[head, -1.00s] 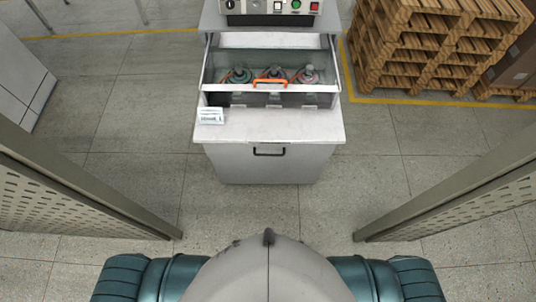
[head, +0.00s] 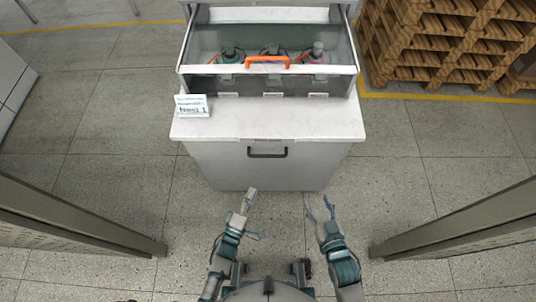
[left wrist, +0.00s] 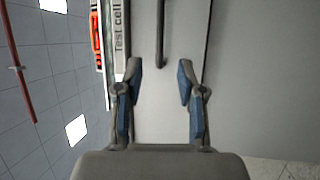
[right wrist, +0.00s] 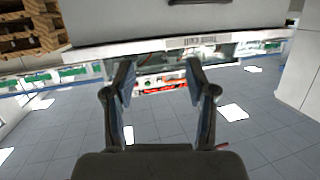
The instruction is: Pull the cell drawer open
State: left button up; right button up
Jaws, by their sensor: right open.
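The grey cabinet (head: 215,165) stands ahead with a dark bar handle (head: 267,153) on its front, below a white top ledge (head: 330,118). The handle also shows in the left wrist view (left wrist: 162,35), beyond the fingers. I cannot tell which part is the cell drawer. My left gripper (head: 256,215) is open and empty, in front of and below the dark handle. My right gripper (head: 319,201) is open and empty, to its right. Neither touches the cabinet.
A printed card (head: 192,105) stands on the ledge's left end. Perforated grey panels flank me at left (head: 70,225) and right (head: 470,225). Wooden pallets (head: 450,45) are stacked at the back right. The floor between me and the cabinet is clear.

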pick_arm(q)
jog(key=b, duration=0.2)
send_near(266, 155)
jog(key=f+x, duration=0.1)
jog(key=x, duration=0.3)
jog(key=b+x, duration=0.1)
jog(key=x, duration=0.5)
jog(key=shift+d, duration=0.25)
jog(key=shift+w, duration=0.1)
jog(key=shift+a+r, duration=0.1)
jog(key=shift+a, duration=0.25)
jog(key=shift+c, duration=0.6)
grip_shut()
pick_arm(e)
notch_tip(266, 155, up, 7)
jog(key=a+t+y, duration=0.1)
jog(key=a+t, duration=0.1)
jog(key=t, duration=0.4)
jog(key=shift+w+r+y, duration=0.15)
jog(key=shift+w+y, duration=0.15)
jog(key=shift+w, duration=0.05)
